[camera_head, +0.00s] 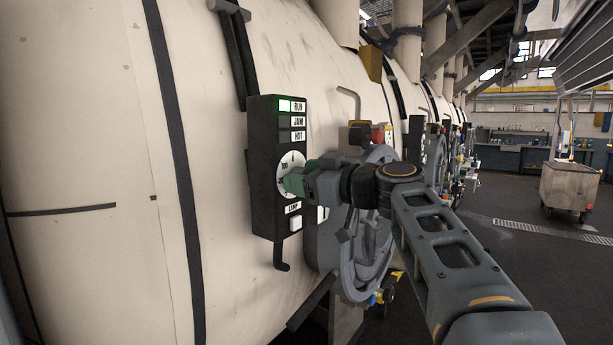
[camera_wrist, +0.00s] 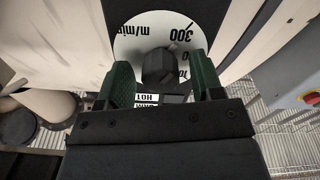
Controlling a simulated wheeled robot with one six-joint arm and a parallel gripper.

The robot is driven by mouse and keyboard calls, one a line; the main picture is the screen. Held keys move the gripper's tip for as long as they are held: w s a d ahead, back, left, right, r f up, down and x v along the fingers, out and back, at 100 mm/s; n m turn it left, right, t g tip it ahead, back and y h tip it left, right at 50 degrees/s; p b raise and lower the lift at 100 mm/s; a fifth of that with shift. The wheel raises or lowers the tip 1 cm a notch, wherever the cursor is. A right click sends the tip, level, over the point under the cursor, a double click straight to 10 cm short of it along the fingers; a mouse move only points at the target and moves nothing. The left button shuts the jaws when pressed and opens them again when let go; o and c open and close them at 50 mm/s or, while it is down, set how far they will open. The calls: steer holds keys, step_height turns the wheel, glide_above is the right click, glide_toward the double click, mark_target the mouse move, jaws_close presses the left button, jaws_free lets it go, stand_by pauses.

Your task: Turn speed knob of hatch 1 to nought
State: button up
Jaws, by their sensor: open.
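The black control box (camera_head: 277,170) is mounted on the cream vessel wall. The speed knob (camera_wrist: 157,64) is dark and faceted, at the centre of a white dial (camera_wrist: 140,42) marked "m/min" and "300". The dial also shows in the head view (camera_head: 291,160), partly hidden by my gripper (camera_head: 294,184). In the wrist view my green fingers (camera_wrist: 160,76) are apart on either side of the knob, with a gap on each side. I cannot tell which figure the knob points to.
The round grey hatch (camera_head: 365,255) is close beside the box. Open floor with a cart (camera_head: 569,186) lies right.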

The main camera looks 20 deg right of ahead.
steer(key=c, duration=0.9)
